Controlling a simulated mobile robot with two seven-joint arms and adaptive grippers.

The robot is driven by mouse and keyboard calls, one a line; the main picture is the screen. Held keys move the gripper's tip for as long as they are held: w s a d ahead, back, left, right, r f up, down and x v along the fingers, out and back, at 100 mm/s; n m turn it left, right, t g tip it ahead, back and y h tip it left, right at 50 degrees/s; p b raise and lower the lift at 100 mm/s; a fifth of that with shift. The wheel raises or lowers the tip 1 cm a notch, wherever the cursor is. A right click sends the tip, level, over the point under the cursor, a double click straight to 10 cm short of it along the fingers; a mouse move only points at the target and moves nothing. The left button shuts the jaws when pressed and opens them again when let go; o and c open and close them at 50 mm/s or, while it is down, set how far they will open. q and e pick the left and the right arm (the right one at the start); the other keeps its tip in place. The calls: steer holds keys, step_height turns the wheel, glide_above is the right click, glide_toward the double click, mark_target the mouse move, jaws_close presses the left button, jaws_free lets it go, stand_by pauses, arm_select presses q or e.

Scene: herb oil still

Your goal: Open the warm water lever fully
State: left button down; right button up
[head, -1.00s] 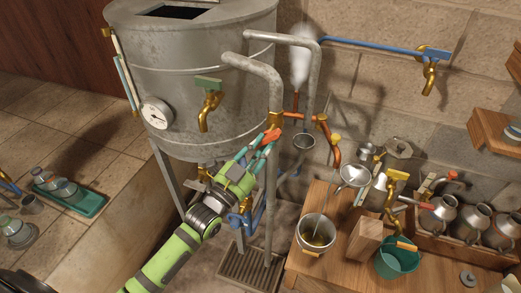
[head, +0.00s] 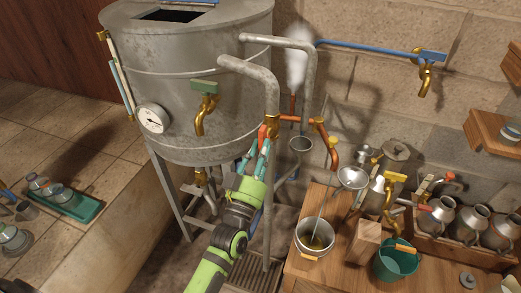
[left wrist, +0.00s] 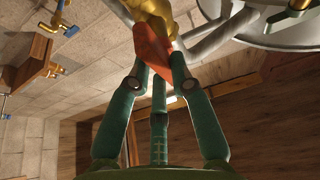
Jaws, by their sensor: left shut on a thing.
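The red-orange lever (head: 262,133) is on a brass valve (head: 273,120) on the grey pipe in front of the metal still. My left gripper (head: 264,143) is shut on this lever, with its teal fingers reaching up from below. In the left wrist view the lever (left wrist: 152,47) sits between the fingertips, with the yellow brass valve (left wrist: 170,14) just beyond it. The fingers partly cover the lever in the head view, so its exact angle is hard to tell. My right gripper is not in view.
The grey still (head: 195,80) stands behind the valve, with a green-handled brass tap (head: 204,105) to the left. Grey pipes (head: 271,190) run close beside my gripper. At right, a wooden bench (head: 340,245) holds a metal pot (head: 315,236), a funnel (head: 352,178) and a teal bucket (head: 397,262).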

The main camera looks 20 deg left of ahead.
arm_select(q)
steer(key=shift+n, duration=0.5)
steer(key=c, duration=1.1)
jaws_free()
steer(key=v, duration=1.2)
steer(key=shift+d, duration=0.1)
